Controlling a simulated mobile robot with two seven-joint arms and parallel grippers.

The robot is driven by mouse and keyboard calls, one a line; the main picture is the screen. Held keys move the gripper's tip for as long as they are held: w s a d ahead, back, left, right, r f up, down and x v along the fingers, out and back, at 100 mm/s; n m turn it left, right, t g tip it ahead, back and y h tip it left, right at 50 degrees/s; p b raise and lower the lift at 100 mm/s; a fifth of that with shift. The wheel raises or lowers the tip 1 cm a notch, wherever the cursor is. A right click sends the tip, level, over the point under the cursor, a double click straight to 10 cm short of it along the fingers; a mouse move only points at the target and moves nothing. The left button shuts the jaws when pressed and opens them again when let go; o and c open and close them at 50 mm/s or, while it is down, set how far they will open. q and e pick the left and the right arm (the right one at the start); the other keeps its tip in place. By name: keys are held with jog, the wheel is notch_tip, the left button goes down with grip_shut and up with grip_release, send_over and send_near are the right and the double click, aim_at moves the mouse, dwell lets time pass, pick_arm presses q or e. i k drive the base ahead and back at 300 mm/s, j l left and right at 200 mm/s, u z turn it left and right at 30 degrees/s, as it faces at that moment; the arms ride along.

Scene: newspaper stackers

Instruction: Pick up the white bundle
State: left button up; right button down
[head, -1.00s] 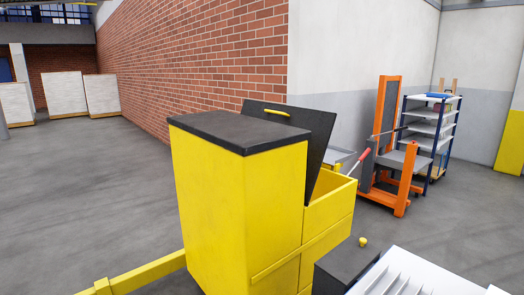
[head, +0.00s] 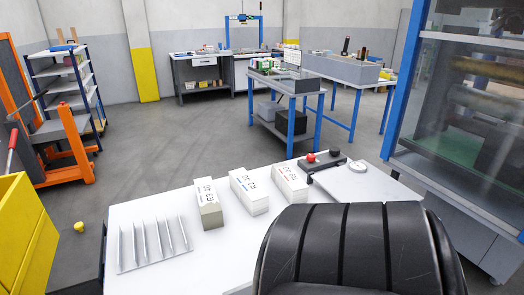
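Three pale bundles with printed tops sit in a row on a white worktop (head: 135,215). The left bundle (head: 209,212) has dark print and greyish-beige sides. The middle bundle (head: 249,200) is white with blue print. The right bundle (head: 289,189) is whitish with red print. They stand apart from each other. More than one looks white, so I cannot tell by colour alone which is the white bundle. Neither of my grippers is in the head view.
A white finned rack (head: 150,252) lies left of the bundles. A large black ribbed shape (head: 355,250) covers the front right. A blue-framed glazed machine (head: 470,100) stands right.

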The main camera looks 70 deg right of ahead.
aim_at(295, 189)
jog(key=z, duration=1.4)
